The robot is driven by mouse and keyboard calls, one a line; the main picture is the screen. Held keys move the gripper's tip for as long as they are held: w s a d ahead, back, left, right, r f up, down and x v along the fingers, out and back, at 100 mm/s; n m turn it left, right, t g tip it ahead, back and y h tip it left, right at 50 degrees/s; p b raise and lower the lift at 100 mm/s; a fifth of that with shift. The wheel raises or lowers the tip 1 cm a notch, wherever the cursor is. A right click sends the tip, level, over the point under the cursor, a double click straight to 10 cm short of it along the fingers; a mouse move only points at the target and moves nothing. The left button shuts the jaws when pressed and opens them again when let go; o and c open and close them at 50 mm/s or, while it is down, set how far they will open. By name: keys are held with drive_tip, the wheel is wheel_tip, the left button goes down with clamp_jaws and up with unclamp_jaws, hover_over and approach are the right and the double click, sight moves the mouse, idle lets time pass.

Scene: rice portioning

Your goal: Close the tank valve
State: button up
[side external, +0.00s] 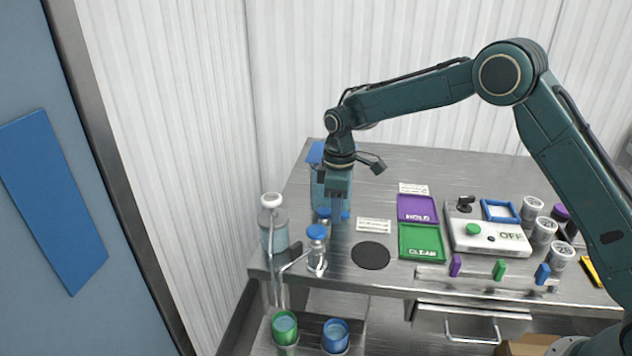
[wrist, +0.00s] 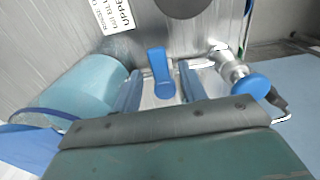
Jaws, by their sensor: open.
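My gripper (side external: 338,222) points down at the left end of the metal table, beside a light-blue tank (side external: 317,190). In the wrist view my gripper (wrist: 160,88) is open, with a blue lever handle (wrist: 160,72) showing between its two fingers; I cannot tell whether they touch it. The rounded light-blue tank (wrist: 88,88) lies to the left of the fingers. To the right is a metal valve fitting with a round blue knob (wrist: 253,87). A blue-capped metal fitting (side external: 317,234) also shows in the side view. My gripper partly hides the tank and the lever there.
A clear container with a white knob (side external: 272,228) stands at the table's left edge. Green (side external: 285,326) and blue (side external: 336,334) cups stand below.

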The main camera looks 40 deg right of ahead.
drive_tip(key=shift+r, duration=0.1)
wheel_tip(320, 180, up, 14)
idle(0.7)
